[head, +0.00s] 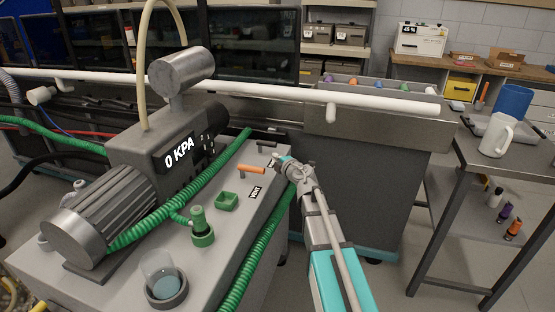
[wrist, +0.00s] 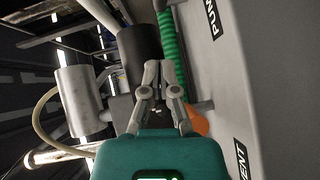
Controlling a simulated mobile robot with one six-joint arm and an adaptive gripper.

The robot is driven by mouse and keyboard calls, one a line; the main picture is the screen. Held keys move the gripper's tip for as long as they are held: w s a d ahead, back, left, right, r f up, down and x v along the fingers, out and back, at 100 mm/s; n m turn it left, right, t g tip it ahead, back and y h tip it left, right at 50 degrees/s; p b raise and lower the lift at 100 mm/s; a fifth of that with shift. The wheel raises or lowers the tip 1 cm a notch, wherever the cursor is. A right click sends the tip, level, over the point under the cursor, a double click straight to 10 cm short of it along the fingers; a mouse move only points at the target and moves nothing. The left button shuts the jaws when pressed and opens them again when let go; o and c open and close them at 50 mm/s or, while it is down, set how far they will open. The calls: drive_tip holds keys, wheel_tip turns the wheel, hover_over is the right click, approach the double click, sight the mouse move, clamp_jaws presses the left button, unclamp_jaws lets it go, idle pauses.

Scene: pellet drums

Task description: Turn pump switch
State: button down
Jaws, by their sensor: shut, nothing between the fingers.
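The likely pump switch is a small black lever (head: 267,144) at the far right corner of the grey pump cabinet. A PUMP label (wrist: 210,14) shows in the wrist view; I cannot make out the black lever there. My gripper (head: 281,160) is shut and empty, just right of and nearer than the lever in the head view, apparently apart from it. The shut fingers also show in the wrist view (wrist: 158,66). An orange lever (head: 251,170) sits beside the VENT label (head: 255,193). It also shows in the wrist view (wrist: 194,120), partly hidden by my gripper.
The pump display (head: 179,151) reads 0 KPA. A white pipe (head: 290,93) spans behind. A side table (head: 470,155) stands right.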

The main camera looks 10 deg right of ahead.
drive_tip(key=b, duration=0.1)
approach(265, 144)
drive_tip(key=w+a, duration=0.2)
drive_tip(key=a, duration=0.1)
drive_tip(key=shift+w+a+f, duration=0.15)
drive_tip(key=shift+w, duration=0.15)
drive_tip(key=w+d, duration=0.1)
drive_tip(key=w, duration=0.1)
drive_tip(key=shift+w+d+f+b, duration=0.15)
drive_tip(key=shift+w+f+b, duration=0.1)
drive_tip(key=shift+b, duration=0.05)
drive_tip(key=shift+w+d+f, duration=0.1)
drive_tip(key=shift+w+d, duration=0.25)
drive_tip(key=shift+w, duration=0.1)
drive_tip(key=shift+a, duration=0.3)
drive_tip(key=shift+w+d, duration=0.1)
